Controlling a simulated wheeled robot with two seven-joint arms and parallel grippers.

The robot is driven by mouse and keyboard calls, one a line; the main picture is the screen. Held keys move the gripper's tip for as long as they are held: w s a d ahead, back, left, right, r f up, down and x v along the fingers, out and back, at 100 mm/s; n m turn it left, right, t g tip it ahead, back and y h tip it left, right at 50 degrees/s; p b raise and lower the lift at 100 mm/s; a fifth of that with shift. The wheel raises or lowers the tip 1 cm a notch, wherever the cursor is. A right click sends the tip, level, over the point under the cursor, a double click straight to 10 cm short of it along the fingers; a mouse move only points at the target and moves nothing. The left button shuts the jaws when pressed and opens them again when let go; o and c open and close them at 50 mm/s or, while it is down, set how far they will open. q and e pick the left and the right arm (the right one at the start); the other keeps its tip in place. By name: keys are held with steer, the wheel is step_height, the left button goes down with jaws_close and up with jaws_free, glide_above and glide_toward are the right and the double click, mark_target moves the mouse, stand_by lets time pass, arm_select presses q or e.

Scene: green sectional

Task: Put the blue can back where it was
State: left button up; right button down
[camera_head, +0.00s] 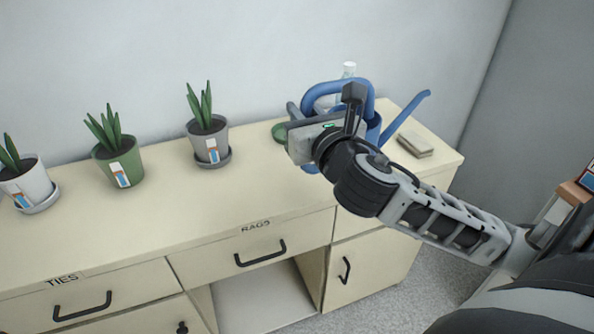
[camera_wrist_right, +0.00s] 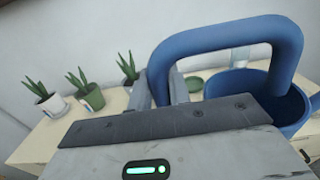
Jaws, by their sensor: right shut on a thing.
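The blue can is a watering can with a thick looped handle and a long spout (camera_head: 408,113) pointing right; it is at the right end of the cabinet top (camera_head: 255,195). My right gripper (camera_head: 294,112) is shut on the left side of its handle, which also arches across the right wrist view (camera_wrist_right: 222,32). The can stays about upright. My right wrist hides most of its body and base in the head view, so I cannot tell whether it touches the top. My left gripper is not in view.
A green saucer (camera_head: 280,132) lies left of the can. A clear bottle (camera_head: 349,69) stands behind it, and a small beige block (camera_head: 415,145) lies to its right. Potted plants in grey (camera_head: 207,145), green (camera_head: 119,164) and white (camera_head: 27,187) pots stand further left. The front strip is clear.

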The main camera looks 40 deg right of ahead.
steer(key=w+f+b, duration=0.1)
steer(key=w+f, duration=1.1)
steer(key=w, duration=0.1)
steer(key=shift+w+a+f+b, duration=0.2)
steer(key=shift+w+f+b, duration=0.1)
steer(key=shift+b, duration=0.1)
steer(key=c, duration=1.5)
jaws_free()
steer(key=shift+f, duration=0.15)
steer(key=shift+o, duration=1)
